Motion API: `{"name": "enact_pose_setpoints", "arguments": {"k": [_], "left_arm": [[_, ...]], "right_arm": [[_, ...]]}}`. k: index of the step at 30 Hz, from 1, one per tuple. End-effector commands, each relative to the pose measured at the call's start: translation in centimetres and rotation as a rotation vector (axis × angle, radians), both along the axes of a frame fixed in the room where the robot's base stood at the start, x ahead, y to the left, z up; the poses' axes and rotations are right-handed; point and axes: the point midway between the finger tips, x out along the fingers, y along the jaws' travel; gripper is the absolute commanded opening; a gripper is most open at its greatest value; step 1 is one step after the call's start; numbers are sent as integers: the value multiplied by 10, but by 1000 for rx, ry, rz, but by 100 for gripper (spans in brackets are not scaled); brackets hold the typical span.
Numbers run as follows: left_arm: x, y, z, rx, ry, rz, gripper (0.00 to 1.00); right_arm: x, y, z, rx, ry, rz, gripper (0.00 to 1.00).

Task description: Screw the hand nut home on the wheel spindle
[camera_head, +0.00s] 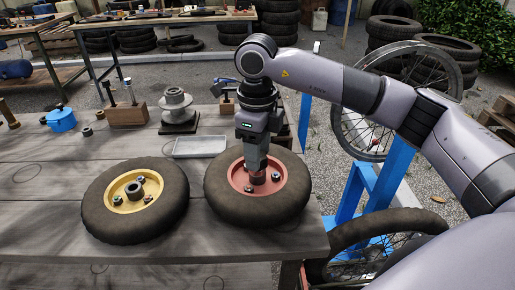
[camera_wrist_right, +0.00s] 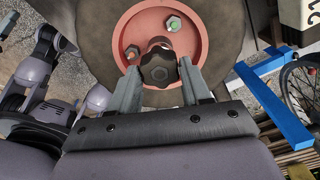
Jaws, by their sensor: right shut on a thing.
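My right gripper (camera_head: 257,178) points down at the hub of the wheel with the red rim (camera_head: 296,173), which lies flat on the table. In the right wrist view, the gripper's two fingers (camera_wrist_right: 162,77) stand on either side of the dark, lobed hand nut (camera_wrist_right: 158,66) and are shut on it. The nut sits at the centre of the red rim (camera_wrist_right: 190,22), in line with the reddish spindle end behind it. The threads are hidden, so I cannot tell how far on it is. My left gripper is in neither view.
A wheel with a yellow rim (camera_head: 154,187) lies to the left. A grey tray (camera_head: 201,146) lies behind the wheels, with a grey stepped stand (camera_head: 177,108) and a blue pot (camera_head: 61,119) further back. A blue frame (camera_head: 397,163) with a spoked wheel stands at the right.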

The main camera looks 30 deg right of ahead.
Motion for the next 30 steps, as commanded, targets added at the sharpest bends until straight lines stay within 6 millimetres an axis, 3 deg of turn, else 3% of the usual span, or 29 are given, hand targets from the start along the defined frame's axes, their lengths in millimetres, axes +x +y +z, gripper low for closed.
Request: {"name": "enact_pose_setpoints", "arguments": {"k": [1, 16, 17, 19, 25, 26, 27, 28, 30], "left_arm": [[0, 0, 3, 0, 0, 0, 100], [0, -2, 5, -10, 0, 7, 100], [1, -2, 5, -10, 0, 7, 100], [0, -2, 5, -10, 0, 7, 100], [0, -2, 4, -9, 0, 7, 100], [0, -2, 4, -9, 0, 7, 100], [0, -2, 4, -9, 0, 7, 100], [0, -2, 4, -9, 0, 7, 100], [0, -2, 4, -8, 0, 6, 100]], "right_arm": [[3, -1, 11, 4, -18, -44, 8], [3, -1, 11, 3, -18, -170, 8], [3, -1, 10, 3, -18, -175, 54], [3, -1, 10, 3, -18, -172, 77], [2, 0, 7, 3, -13, -170, 77], [2, 0, 7, 3, -13, -169, 81], [2, 0, 6, 3, -12, -169, 94], [2, 0, 6, 3, -12, -169, 99], [2, 0, 6, 3, -12, -169, 99]]}}
